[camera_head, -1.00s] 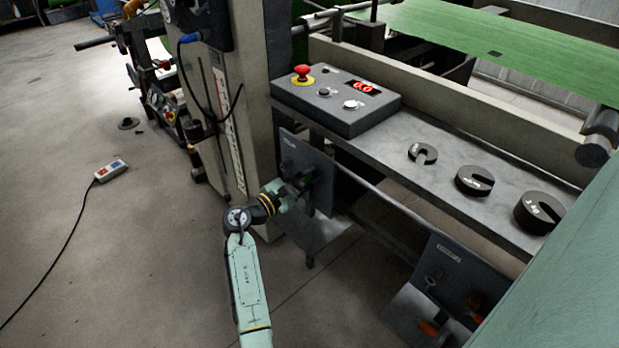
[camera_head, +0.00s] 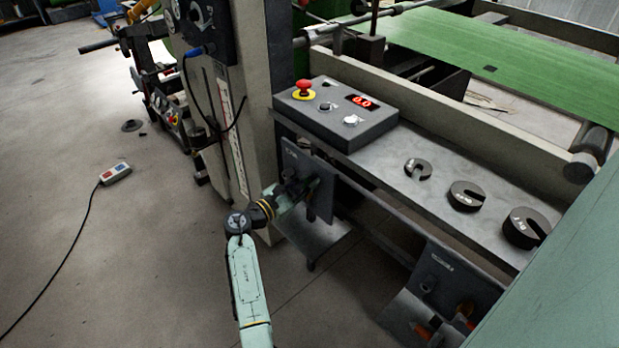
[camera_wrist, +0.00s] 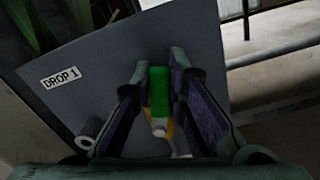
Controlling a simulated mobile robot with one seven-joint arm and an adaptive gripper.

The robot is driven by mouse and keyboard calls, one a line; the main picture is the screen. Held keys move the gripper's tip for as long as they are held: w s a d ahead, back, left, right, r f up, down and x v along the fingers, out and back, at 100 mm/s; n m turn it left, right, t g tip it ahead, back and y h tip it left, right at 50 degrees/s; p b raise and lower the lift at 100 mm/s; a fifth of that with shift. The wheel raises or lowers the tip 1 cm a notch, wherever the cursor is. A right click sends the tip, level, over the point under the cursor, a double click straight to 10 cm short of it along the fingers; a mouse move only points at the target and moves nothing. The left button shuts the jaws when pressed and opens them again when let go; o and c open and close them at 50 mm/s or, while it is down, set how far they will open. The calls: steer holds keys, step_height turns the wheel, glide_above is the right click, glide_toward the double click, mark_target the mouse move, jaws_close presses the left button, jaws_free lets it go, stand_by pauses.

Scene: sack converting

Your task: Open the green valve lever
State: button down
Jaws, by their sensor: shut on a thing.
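The green valve lever (camera_wrist: 159,92) shows in the wrist view in front of a dark panel labelled "DROP 1" (camera_wrist: 64,77). My gripper (camera_wrist: 158,88) has a finger on each side of the lever and is shut on it. A yellowish part of the valve shows just below the green grip, between the fingers. In the head view my gripper (camera_head: 303,190) is at the dark panel (camera_head: 296,158) under the bench, and mostly hides the lever there.
A grey bench (camera_head: 440,172) above carries a control box (camera_head: 338,127) with a red button and several slotted weights (camera_head: 467,196). A second panel (camera_head: 447,268) with orange-tipped parts is at lower right. A rail runs between the panels. The floor at left is mostly clear.

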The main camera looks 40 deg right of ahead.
steer(key=shift+w+r+n+p, duration=0.35)
steer(key=shift+w+n+p, duration=0.15)
steer(key=shift+n+p, duration=0.55)
steer(key=shift+w+a+f+n+p, duration=0.15)
steer(key=shift+w+n+p, duration=0.1)
steer(key=shift+n+p, duration=0.35)
steer(key=shift+f, duration=0.1)
steer(key=c, duration=1.6)
jaws_free()
steer(key=shift+o, duration=0.2)
steer(key=a, duration=1.2)
steer(key=shift+s, duration=0.45)
steer(key=shift+d, duration=0.1)
